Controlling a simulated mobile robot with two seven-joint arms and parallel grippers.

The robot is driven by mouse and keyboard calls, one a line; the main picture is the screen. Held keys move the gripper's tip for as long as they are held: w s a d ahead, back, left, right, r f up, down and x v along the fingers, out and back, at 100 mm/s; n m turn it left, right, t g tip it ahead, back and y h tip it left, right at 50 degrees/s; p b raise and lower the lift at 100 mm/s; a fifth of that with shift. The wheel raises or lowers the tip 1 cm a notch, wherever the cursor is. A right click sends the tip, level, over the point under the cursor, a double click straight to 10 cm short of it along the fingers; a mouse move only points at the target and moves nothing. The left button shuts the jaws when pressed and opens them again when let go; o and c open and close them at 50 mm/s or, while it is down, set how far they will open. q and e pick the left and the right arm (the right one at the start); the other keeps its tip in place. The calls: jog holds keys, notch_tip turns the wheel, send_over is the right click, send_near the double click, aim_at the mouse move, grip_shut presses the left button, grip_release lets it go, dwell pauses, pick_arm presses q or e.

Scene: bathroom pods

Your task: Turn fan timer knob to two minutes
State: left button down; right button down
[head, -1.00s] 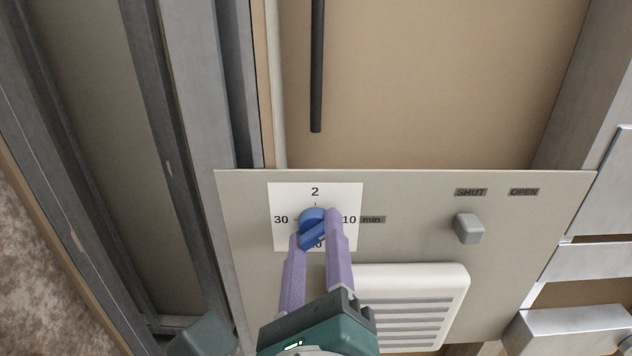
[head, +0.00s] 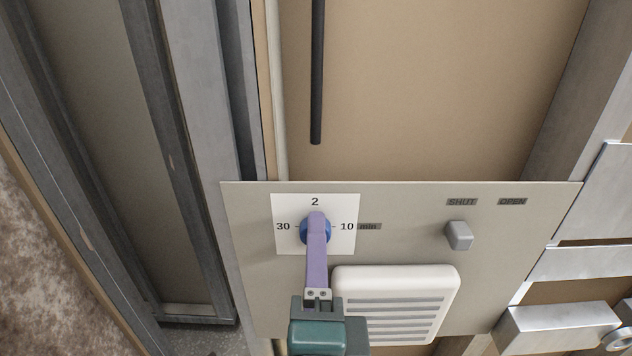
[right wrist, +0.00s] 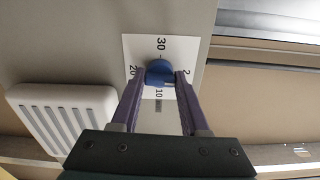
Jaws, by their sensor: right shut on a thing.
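The fan timer knob (head: 304,232) is blue and round and sits on a white dial card (head: 283,205). The card reads 2 at the top, 10 at the right and 30 at the left; the mark at the bottom is hidden in the head view. My right gripper (head: 316,222) is at the knob, its purple fingers lined up so that one covers the other. In the right wrist view the fingers (right wrist: 159,80) are on either side of the knob (right wrist: 158,72), towards the 20 and the 2. I cannot tell where the knob points. My left gripper is out of view.
A white louvred vent (head: 400,280) stands out just below and right of the dial. A small grey knob (head: 458,236) sits under the SHUT and OPEN labels. A dark vertical rod (head: 317,75) hangs above the panel (head: 410,210). Metal frame posts stand at left.

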jog(key=shift+n, duration=0.4)
jog(key=shift+c, duration=2)
grip_release()
jog(key=shift+s, duration=0.15)
jog(key=s, duration=0.9)
jog(key=shift+s, duration=0.35)
